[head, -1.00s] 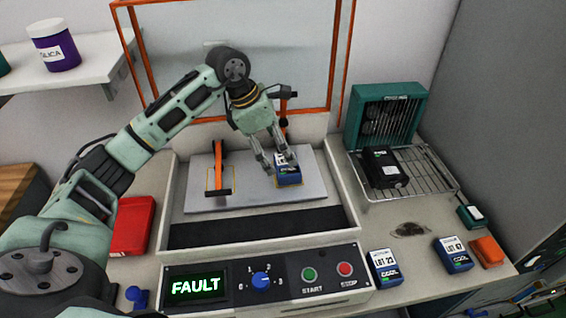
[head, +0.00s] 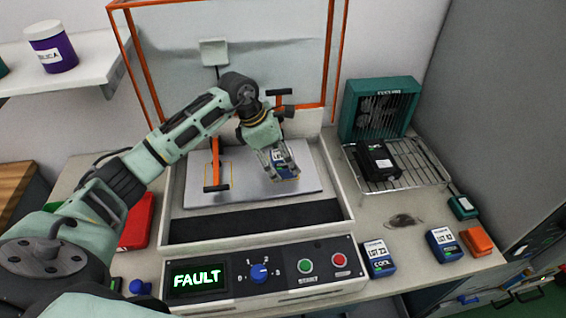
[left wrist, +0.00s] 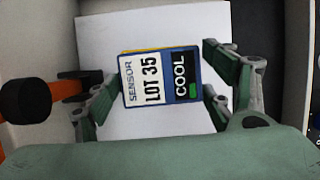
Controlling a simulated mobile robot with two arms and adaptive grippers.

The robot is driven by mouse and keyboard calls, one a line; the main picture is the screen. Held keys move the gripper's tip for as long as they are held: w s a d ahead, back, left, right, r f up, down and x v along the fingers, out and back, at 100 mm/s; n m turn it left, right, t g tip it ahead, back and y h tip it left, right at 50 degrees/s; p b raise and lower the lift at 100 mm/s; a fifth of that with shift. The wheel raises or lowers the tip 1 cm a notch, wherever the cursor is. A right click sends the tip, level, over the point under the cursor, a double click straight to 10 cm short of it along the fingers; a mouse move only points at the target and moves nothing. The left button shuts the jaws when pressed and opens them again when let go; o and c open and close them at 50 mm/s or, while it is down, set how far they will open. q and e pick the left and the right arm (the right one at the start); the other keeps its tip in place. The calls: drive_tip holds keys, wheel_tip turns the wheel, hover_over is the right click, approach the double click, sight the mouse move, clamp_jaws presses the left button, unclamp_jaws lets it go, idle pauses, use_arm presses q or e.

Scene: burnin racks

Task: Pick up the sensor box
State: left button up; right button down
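The sensor box (head: 284,163) is blue with a white label and sits on the pale plate (head: 245,192) inside the orange-framed test station. In the left wrist view the box (left wrist: 160,78) reads "SENSOR LOT 35 COOL", with a green mark, and a yellow edge shows behind it. My left gripper (head: 280,168) points down over the box, its fingers on either side. In the left wrist view the left gripper (left wrist: 162,85) looks open, with the fingers very close to the box's sides; firm contact cannot be seen. My right gripper is not in view.
An orange clamp handle (head: 216,165) stands left of the box. A wire rack (head: 415,170) with a black box (head: 377,160) and a teal fan (head: 380,108) is at right. Boxes LOT 23 (head: 379,258) and LOT 47 (head: 444,243) sit at front right. The panel display (head: 197,281) reads FAULT.

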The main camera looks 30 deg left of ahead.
use_arm(q)
drive_tip(key=c, duration=0.7)
drive_tip(key=shift+c, duration=0.3)
drive_tip(key=shift+r, duration=0.15)
